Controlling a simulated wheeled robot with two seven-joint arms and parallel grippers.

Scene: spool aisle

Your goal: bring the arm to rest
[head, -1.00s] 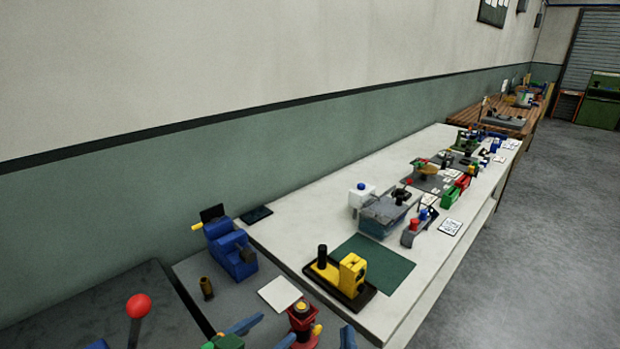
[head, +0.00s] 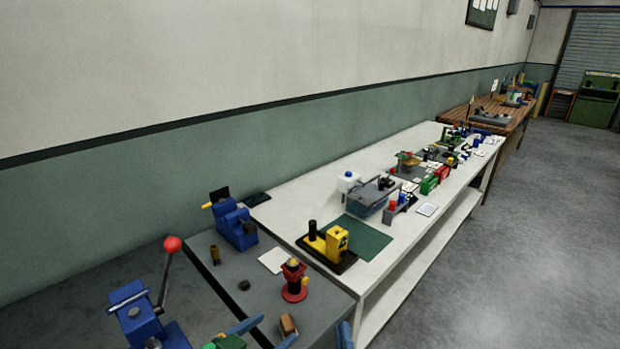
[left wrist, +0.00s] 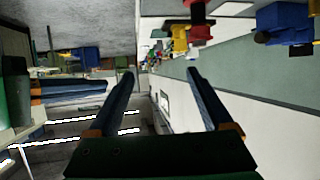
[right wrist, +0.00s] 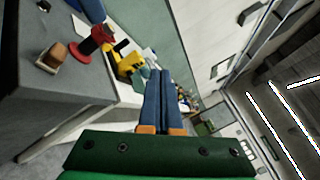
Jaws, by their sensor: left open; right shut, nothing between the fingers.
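My left gripper (head: 266,333) shows at the bottom of the head view, its blue fingers spread and nothing held between them. In the left wrist view its open fingers (left wrist: 160,75) point along the aisle with empty space between. My right gripper (head: 345,335) shows only as a blue finger end at the bottom edge of the head view. In the right wrist view its two blue fingers (right wrist: 160,75) lie together, shut and empty. Both grippers appear clear of the benches; most of both arms is out of view.
The grey bench (head: 215,272) holds a blue vise (head: 236,230), a red stand (head: 294,282) and a brown block (head: 288,325). A blue device with a red-knobbed lever (head: 172,244) is at lower left. The white table (head: 290,210) runs beyond. Open floor (head: 540,250) lies right.

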